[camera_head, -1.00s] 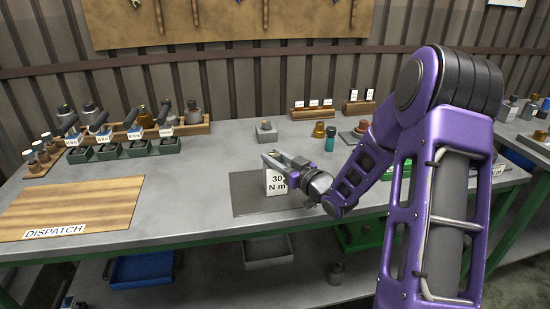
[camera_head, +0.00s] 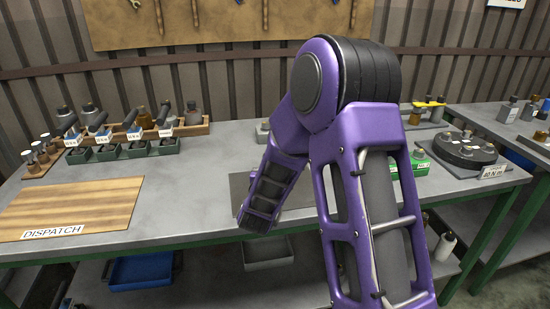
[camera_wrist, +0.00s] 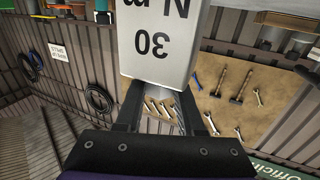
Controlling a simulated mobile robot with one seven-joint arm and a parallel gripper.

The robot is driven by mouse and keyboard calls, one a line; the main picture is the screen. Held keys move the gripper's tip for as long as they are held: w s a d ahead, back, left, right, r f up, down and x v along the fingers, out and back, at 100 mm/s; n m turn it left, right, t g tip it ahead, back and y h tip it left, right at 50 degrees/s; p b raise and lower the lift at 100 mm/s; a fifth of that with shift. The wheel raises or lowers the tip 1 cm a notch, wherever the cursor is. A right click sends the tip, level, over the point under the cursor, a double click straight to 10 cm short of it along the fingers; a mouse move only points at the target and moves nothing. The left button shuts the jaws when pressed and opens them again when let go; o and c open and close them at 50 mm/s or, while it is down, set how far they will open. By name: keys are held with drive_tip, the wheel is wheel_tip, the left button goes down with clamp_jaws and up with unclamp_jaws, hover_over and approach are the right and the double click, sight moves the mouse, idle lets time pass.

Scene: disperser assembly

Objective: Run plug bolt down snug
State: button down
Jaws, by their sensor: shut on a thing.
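In the wrist view my gripper (camera_wrist: 160,108) is shut on a white block-shaped tool (camera_wrist: 158,40) marked "30 N m", which appears upside down there. The tool's far end is out of frame. In the head view my own arm hides the gripper and the tool. A round dark disc-shaped part (camera_head: 463,149) with several small fittings on top lies on the right of the bench, with a "N m" card (camera_head: 493,172) at its front. I cannot tell which fitting, if any, is the plug bolt.
A wooden dispatch board (camera_head: 75,205) lies at the left. Dark green trays (camera_head: 108,151) and a wooden rack (camera_head: 203,128) stand behind it. A grey mat (camera_head: 238,188) is partly behind my arm. A green box (camera_head: 420,163) sits left of the disc. The bench centre-left is clear.

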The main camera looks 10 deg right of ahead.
drive_tip(key=m+g+h, duration=0.2)
drive_tip(key=h, duration=0.1)
drive_tip(key=m+g+h, duration=0.1)
drive_tip(key=m+h, duration=0.1)
drive_tip(key=h, duration=0.1)
drive_tip(key=shift+w+a+m+g, duration=0.1)
drive_tip(key=shift+a+m+g, duration=0.05)
drive_tip(key=shift+m+g, duration=0.2)
drive_tip(key=shift+d+m+g+h+p, duration=0.1)
drive_tip(key=shift+m+g+h+p, duration=0.15)
drive_tip(key=shift+m+g+h, duration=1.2)
drive_tip(key=shift+d+m+g+h+p, duration=0.15)
drive_tip(key=shift+m+g+h, duration=0.75)
drive_tip(key=shift+g, duration=1)
drive_tip(key=c, duration=0.5)
unclamp_jaws()
drive_tip(key=shift+a, duration=0.15)
drive_tip(key=p+v, duration=0.1)
drive_tip(key=v, duration=1.6)
drive_tip(key=shift+a+r, duration=0.15)
drive_tip(key=shift+r, duration=0.05)
